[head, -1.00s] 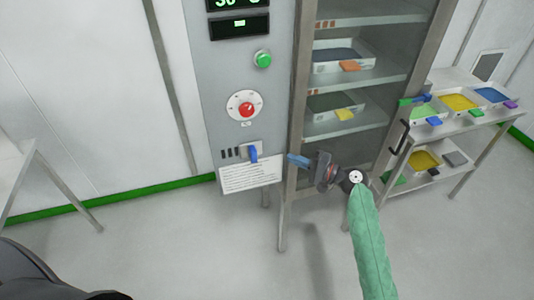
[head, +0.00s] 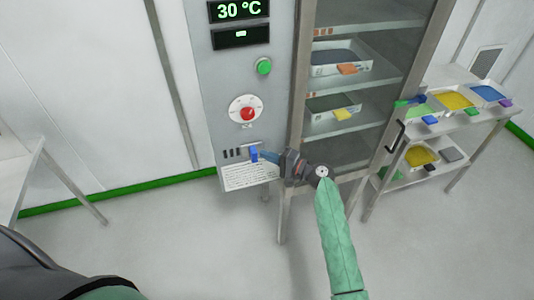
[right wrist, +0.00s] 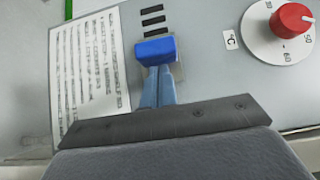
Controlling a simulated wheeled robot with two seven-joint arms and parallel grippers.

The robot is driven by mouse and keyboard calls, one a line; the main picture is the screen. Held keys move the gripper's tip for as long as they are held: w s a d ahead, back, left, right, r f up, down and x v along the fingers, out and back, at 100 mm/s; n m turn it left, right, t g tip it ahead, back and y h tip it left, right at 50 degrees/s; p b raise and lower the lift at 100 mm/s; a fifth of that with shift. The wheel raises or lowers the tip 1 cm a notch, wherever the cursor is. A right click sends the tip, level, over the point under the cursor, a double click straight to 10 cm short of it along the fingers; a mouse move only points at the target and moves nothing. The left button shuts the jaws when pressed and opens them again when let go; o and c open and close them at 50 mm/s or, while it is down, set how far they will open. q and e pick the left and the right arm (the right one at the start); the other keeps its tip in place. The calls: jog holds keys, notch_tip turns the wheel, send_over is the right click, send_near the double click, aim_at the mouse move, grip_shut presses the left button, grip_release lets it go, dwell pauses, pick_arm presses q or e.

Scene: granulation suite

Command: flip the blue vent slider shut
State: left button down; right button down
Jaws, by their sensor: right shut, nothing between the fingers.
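The blue vent slider (head: 254,154) is on the lower front of the grey control panel (head: 228,95), beside several dark vent slots (head: 231,154). In the right wrist view the slider (right wrist: 155,50) is a blue block on a pale plate, with the dark slots (right wrist: 152,20) beside it. My right gripper (head: 266,157) is shut and empty, its blue fingertips (right wrist: 157,72) right at the slider. The fingertips appear to meet the slider's edge, but I cannot tell whether they touch. My left gripper is not in view.
Above the slider are a red dial (head: 247,113), a green button (head: 264,66) and a display reading 30 °C (head: 239,11). A label sheet (head: 250,176) hangs below. The glass-door cabinet (head: 345,150) stands right, a cart with trays (head: 462,128) beyond it.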

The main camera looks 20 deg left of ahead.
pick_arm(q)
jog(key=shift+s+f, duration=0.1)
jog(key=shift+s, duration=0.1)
pick_arm(e)
jog(key=shift+s+a, duration=0.1)
